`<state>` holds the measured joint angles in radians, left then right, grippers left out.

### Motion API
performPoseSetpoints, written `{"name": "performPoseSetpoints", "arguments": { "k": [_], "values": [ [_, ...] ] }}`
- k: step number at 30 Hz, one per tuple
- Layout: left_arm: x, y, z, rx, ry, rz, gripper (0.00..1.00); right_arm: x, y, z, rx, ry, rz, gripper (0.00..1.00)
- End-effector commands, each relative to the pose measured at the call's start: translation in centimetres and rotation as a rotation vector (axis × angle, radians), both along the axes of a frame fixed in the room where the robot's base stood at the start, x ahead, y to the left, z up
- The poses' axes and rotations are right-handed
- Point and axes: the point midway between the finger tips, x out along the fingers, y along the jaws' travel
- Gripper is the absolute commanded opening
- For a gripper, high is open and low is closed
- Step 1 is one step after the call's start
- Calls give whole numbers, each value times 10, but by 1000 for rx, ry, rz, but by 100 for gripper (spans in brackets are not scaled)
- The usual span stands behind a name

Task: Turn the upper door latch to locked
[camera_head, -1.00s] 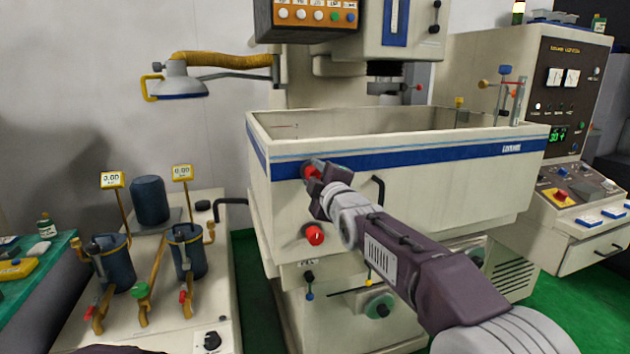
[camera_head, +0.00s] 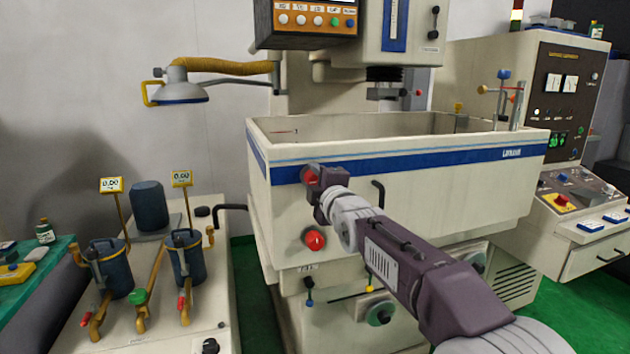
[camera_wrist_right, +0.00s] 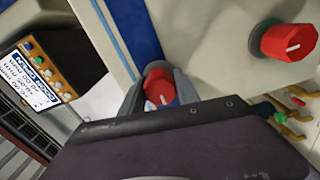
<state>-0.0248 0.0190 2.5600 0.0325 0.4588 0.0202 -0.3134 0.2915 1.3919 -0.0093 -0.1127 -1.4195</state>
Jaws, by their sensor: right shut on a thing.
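The upper door latch is a round red knob (camera_head: 311,174) on the front of the machine's cream tank, at the blue stripe. In the right wrist view the upper latch (camera_wrist_right: 160,88) sits between the two grey fingers, with a pale pointer line on its face. My right gripper (camera_head: 316,178) is shut on this knob and partly covers it in the head view. A second red knob, the lower latch (camera_head: 314,239), is below it on the same panel; it also shows in the right wrist view (camera_wrist_right: 290,42) with a white line. My left gripper is out of view.
A black door handle (camera_head: 378,193) is right of the upper latch, close to my right arm. The tank (camera_head: 420,190) fills the middle. A bench with two dark canisters (camera_head: 187,257) stands at the left, a control console (camera_head: 565,120) at the right.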

Motion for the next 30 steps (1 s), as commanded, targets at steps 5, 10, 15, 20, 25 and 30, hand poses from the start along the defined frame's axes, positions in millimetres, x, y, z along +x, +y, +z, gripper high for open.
{"name": "performPoseSetpoints", "arguments": {
  "k": [5,10,15,20,25,30],
  "values": [
    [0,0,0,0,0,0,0,0,0,0,-1,1,0,59],
    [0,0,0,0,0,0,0,0,0,0,-1,1,0,59],
    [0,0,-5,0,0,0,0,-8,-3,-1,0,-1,0,59],
    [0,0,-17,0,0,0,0,-36,-12,-2,1,-3,1,59],
    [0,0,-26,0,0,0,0,-67,-22,-2,0,-2,1,59],
    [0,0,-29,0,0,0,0,-84,-27,-1,-1,0,0,59]
  ]
}}
